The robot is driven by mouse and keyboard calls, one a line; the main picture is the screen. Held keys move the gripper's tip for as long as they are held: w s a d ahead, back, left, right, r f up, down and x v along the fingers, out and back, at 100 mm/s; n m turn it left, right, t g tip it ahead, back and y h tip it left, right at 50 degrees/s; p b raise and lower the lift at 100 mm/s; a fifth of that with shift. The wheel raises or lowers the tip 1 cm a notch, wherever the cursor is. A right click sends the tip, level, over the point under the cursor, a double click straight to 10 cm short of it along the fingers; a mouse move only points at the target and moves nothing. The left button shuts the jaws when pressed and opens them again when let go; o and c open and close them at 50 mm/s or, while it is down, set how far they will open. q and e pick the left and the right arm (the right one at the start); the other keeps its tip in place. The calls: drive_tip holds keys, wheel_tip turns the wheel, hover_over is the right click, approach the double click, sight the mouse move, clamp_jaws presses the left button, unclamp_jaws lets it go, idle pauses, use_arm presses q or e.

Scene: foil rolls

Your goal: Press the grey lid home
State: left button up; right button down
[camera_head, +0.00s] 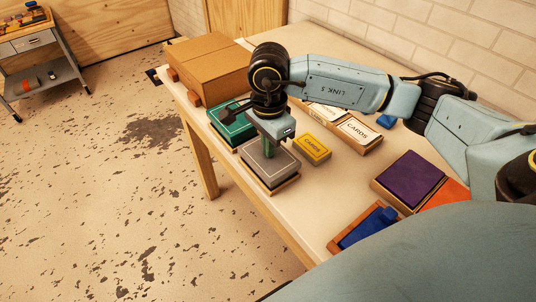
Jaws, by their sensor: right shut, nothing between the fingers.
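The grey lid (256,166) sits on a box near the table's left edge. A pale wooden strip of the box (273,188) shows below the lid's front side, and the lid looks nearly level. My right gripper (269,153) points down over the lid's back part. Its greenish fingers are shut and empty, with their tips at or just above the lid's top. I cannot tell whether they touch it. The gripper hides part of the lid's back edge. My left gripper is not in view.
A green box (226,126) stands just behind the lid, and a yellow cards box (313,149) to its right. A cardboard box (205,65) is at the back. A purple box (409,178) and a tray with a blue block (368,228) are at the right.

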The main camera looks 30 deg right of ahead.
drive_tip(key=shift+s+f, duration=0.15)
drive_tip(key=shift+f, duration=0.1)
wheel_tip(320, 180, up, 8)
drive_tip(key=p, duration=0.4)
drive_tip(key=shift+r+p, duration=0.15)
drive_tip(key=shift+p, duration=0.15)
idle(0.3)
drive_tip(key=shift+w, duration=0.2)
